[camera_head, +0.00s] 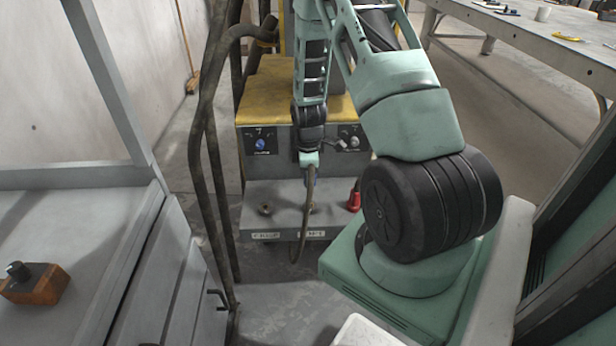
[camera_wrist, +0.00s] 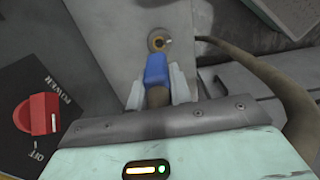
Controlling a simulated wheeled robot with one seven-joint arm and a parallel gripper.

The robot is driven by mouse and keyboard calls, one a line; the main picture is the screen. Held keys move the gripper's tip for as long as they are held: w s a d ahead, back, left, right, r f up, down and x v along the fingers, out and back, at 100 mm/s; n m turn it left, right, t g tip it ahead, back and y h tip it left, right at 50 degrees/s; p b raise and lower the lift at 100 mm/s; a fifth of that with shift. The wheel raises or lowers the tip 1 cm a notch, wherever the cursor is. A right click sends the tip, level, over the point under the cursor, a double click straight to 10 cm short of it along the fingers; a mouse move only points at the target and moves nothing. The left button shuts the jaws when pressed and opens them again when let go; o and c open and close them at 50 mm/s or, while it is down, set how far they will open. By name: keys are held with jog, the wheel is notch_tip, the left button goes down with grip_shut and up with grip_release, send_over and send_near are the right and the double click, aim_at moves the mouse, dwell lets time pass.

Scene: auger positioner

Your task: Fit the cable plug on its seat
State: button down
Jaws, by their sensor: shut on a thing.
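In the wrist view, my gripper (camera_wrist: 155,82) is shut on the blue cable plug (camera_wrist: 157,68), with one pale finger on each side. A short brown piece shows below the plug, between the fingers. The round brass seat (camera_wrist: 160,40) lies just beyond the plug on a grey metal surface. Its ring and dark middle show, so the plug is not over it in this view; the height gap cannot be told. In the head view, my gripper (camera_head: 310,160) points down above the grey shelf (camera_head: 285,195) of the machine. The cable (camera_head: 297,240) hangs in front of it, and the plug is hard to make out.
A red power switch (camera_wrist: 37,113) is left of my gripper in the wrist view. The brown cable (camera_wrist: 285,75) curves along the right. A yellow-topped machine (camera_head: 275,85) stands behind the shelf.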

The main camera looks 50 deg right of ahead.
jog(key=shift+r, duration=0.1)
jog(key=shift+f+b, duration=1.65)
jog(key=shift+f, duration=1.3)
jog(key=shift+p, duration=0.6)
jog(key=shift+f+b, duration=0.8)
jog(key=shift+f, duration=0.7)
jog(key=c, duration=1.2)
grip_release()
jog(key=shift+r, duration=0.1)
notch_tip(320, 180, up, 17)
jog(key=p, duration=0.3)
jog(key=shift+r+p, duration=0.15)
jog(key=shift+p, duration=0.25)
